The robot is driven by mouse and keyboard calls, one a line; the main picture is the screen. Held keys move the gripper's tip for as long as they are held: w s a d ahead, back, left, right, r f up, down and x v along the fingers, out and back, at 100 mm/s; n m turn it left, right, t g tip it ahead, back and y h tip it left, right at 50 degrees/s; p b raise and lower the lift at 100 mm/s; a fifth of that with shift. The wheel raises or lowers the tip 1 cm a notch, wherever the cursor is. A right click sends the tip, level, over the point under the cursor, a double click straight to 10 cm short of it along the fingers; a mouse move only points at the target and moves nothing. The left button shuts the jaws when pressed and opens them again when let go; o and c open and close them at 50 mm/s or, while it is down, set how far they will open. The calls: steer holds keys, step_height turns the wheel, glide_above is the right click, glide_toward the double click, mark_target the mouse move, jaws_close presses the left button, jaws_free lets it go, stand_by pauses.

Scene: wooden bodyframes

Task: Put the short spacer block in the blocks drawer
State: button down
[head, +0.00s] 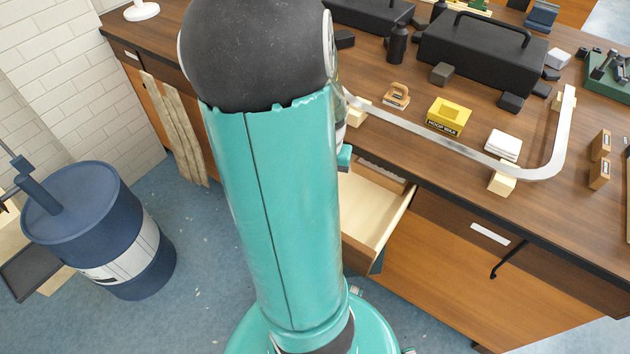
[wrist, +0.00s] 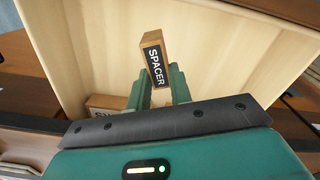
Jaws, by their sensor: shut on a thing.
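The spacer block (wrist: 154,58) is a small wooden block with a black label reading SPACER. In the wrist view it stands up between the fingers of my gripper (wrist: 160,88), which is shut on it. Behind it lies the pale wooden inside of the open drawer (wrist: 215,55). I cannot tell whether the block touches the drawer floor. In the head view the open drawer (head: 369,209) sticks out below the bench top, and my arm hides its left part and most of my gripper. Another labelled wooden block (wrist: 108,102) shows at the lower left in the wrist view, partly hidden by my gripper.
A blue drum (head: 95,225) stands on the floor at the left.

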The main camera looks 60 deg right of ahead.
steer(key=w+d+f, duration=0.1)
steer(key=w+f, duration=0.1)
steer(key=f, duration=0.1)
steer(key=w+d+f, duration=0.1)
steer(key=f, duration=0.1)
steer(key=shift+d, duration=0.3)
steer(key=shift+w+f, duration=0.1)
steer(key=shift+f, duration=1.5)
steer(key=shift+f, duration=0.1)
steer(key=c, duration=1.3)
jaws_free()
steer(key=shift+d, duration=0.1)
steer(key=shift+o, duration=0.2)
step_height(320, 180, up, 12)
